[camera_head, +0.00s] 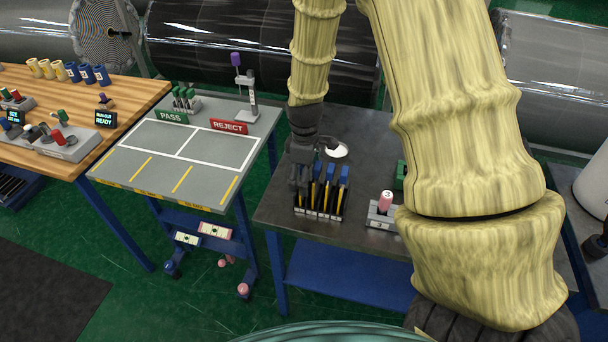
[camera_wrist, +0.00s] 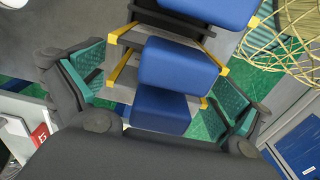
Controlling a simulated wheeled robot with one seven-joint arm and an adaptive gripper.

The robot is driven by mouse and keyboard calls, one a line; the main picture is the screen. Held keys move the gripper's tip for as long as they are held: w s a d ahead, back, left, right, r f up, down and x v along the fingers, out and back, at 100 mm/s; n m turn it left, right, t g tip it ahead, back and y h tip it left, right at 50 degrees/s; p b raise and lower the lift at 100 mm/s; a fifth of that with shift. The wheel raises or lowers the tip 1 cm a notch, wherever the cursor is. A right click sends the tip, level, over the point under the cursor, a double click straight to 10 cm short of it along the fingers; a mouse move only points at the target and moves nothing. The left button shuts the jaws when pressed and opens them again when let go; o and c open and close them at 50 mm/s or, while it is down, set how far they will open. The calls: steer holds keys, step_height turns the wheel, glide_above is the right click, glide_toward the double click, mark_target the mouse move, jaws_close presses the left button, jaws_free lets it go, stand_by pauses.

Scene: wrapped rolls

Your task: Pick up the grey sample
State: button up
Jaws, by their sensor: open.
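A dark rack (camera_head: 318,212) stands on the dark table, holding several upright pieces with blue tops and yellow edges. My gripper (camera_head: 300,180) is over the left part of this rack, pointing down. In the wrist view my gripper (camera_wrist: 163,88) is open, with its two teal pads apart. A blue block (camera_wrist: 172,66) and a lower blue block (camera_wrist: 160,108) show between the pads. Grey plates (camera_wrist: 122,82) with yellow corners lie beside the blocks. I cannot tell which piece is the grey sample, nor whether a pad touches anything. My gripper hides part of the rack.
A pink-topped cylinder (camera_head: 386,203) stands in a grey holder right of the rack. A white round item (camera_head: 337,151) lies behind the rack. A grey marked table (camera_head: 160,160) with PASS and REJECT signs stands left, across a gap. Bare dark tabletop (camera_head: 275,205) shows left of the rack.

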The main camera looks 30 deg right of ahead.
steer(key=shift+f, duration=0.2)
steer(key=c, duration=2.2)
